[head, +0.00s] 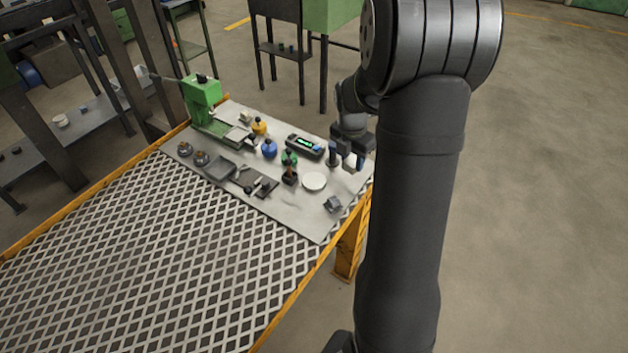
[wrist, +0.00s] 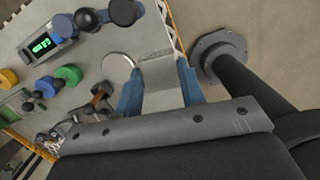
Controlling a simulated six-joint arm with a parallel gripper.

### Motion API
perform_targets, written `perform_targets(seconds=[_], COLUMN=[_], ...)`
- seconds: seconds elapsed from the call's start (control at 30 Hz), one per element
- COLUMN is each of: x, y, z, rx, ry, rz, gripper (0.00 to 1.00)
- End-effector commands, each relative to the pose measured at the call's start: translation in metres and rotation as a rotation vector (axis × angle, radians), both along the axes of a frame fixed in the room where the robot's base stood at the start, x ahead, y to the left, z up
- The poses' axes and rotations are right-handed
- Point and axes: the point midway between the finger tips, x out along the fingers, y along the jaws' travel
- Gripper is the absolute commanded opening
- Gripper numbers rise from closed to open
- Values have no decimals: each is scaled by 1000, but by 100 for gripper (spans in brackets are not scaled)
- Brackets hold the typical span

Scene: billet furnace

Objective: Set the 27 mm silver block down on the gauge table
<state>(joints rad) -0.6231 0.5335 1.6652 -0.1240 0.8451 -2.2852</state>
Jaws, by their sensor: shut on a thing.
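My gripper (head: 353,158) is over the far right part of the grey worktop. Its two blue fingers show in the wrist view (wrist: 160,85), shut on a silver block (wrist: 160,73) with faint markings on its face. The block also shows in the head view (head: 351,162) as a small pale shape, apparently above the worktop. A dark gauge stand (head: 333,158) is just left of my gripper, beside a digital readout (head: 305,145) with green digits. I cannot tell for sure which surface is the gauge table; the stand's base is partly hidden.
A white round plate (head: 314,181) lies left and nearer. A small grey-blue block (head: 333,204) sits near the right front edge. Yellow, blue and green knobbed pieces (head: 269,148) stand left of the readout. A green machine (head: 203,97) stands far left. Some worktop between these is clear.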

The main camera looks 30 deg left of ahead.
Motion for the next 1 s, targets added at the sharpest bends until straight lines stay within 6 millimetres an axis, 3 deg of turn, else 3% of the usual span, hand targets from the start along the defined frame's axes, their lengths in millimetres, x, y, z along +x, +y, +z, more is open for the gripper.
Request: perform_targets(seconds=[0.33, 0.73, 1.0], x=[10, -7, -11], y=[11, 94, 116], z=[-3, -54, -69], rx=[-6, -6, -6], ry=[-12, -12, -13], rz=[158, 160, 157], gripper=[3, 3, 3])
